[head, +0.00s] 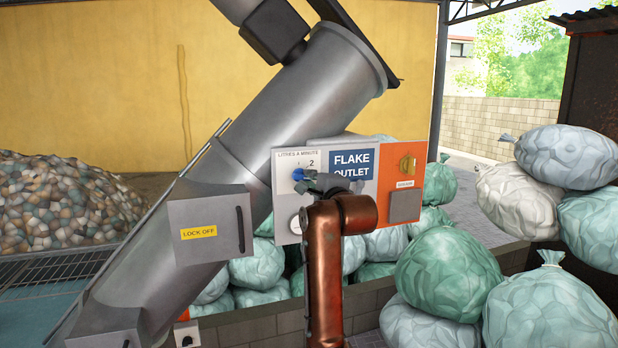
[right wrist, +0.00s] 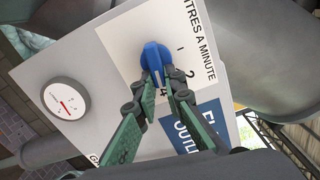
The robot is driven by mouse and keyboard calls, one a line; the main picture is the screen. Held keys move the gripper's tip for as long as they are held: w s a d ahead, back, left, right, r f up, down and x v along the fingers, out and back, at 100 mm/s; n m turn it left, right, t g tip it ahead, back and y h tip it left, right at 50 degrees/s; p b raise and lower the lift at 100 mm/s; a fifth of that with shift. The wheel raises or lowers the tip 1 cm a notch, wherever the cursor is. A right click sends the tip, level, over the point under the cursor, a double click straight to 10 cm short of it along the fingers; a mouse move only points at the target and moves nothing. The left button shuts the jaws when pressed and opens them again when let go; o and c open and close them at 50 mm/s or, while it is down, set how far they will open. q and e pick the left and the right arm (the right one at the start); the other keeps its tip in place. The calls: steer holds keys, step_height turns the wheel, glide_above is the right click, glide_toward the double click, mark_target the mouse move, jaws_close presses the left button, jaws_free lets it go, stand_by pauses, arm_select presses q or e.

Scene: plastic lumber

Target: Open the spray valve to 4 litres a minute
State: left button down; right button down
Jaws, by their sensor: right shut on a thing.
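The blue valve knob (head: 298,174) sits on a pale panel marked "LITRES A MINUTE", left of the "FLAKE OUTLET" sign. In the right wrist view the knob (right wrist: 154,58) has scale marks beside it, with a 2 and a 4 readable. My right gripper (head: 307,182) is at the knob; in the wrist view its two green fingers (right wrist: 158,82) are shut on it from both sides. The fingers partly cover the knob's lower end, near the 4, so its exact setting is unclear. A round gauge with a red needle (right wrist: 65,98) is on the same panel. My left gripper is not in view.
An orange panel with a yellow switch (head: 407,165) adjoins the sign on the right. A "LOCK OFF" box (head: 212,215) is on the left, beside a large sloping grey tube (head: 290,105). Stuffed bags (head: 447,272) crowd below and to the right.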

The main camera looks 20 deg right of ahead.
steer(key=shift+f, duration=0.15)
stand_by(0.3)
steer(key=c, duration=2)
jaws_free()
steer(key=shift+d, duration=0.1)
steer(key=s, duration=1.2)
steer(key=shift+d, duration=0.15)
